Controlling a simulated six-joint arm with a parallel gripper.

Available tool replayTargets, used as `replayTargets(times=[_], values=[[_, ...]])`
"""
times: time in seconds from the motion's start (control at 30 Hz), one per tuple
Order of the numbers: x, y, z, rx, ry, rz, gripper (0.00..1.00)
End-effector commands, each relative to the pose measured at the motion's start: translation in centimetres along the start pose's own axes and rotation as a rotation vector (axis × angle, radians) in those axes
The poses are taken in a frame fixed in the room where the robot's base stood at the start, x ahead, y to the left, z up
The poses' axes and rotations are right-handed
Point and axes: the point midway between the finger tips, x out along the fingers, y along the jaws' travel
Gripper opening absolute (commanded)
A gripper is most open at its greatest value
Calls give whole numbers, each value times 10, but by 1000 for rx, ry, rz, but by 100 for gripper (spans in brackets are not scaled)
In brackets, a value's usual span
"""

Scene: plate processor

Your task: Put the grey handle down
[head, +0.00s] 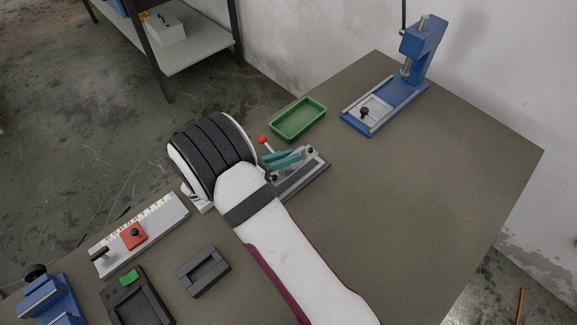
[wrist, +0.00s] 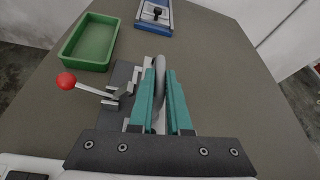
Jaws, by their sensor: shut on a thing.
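The grey handle (wrist: 160,68) is a curved light-grey piece between the teal fingers of my gripper (wrist: 163,88) in the wrist view. My gripper is shut on it. In the head view my gripper (head: 288,160) is over a dark grey fixture (head: 305,184), which also shows in the wrist view (wrist: 122,78). The fixture has a lever with a red ball knob (wrist: 66,81). The fingers hide the lower part of the handle, so I cannot tell whether it touches the fixture.
A green tray (head: 298,119) lies just beyond the fixture. A blue press (head: 417,60) stands at the far end. A ruler-like stop (head: 140,234), a dark block (head: 203,271) and a dark device (head: 135,300) lie at lower left. The table's right side is clear.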

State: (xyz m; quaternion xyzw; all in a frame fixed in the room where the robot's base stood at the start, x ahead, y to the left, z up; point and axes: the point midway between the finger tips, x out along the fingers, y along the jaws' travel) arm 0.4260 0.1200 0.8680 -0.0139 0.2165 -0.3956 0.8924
Motion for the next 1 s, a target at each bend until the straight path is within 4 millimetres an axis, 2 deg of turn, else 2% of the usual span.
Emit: replayTargets(times=[0.03, 0.17, 0.27, 0.37, 0.5, 0.6, 0.7, 0.77, 0.87, 1.0], values=[[-5, -2, 13, 6, 0, 1, 0], [-15, -7, 38, 4, 0, 2, 0], [-9, -6, 52, 3, 3, 3, 0], [18, 3, 68, 4, 9, 13, 0], [73, 15, 93, 1, 9, 34, 0], [114, 17, 113, -4, 2, 45, 0], [143, 15, 127, -13, -7, 54, 0], [152, 16, 132, -17, -12, 59, 0], [155, 30, 127, -22, -14, 63, 0], [145, 75, 102, -21, -15, 65, 0]])
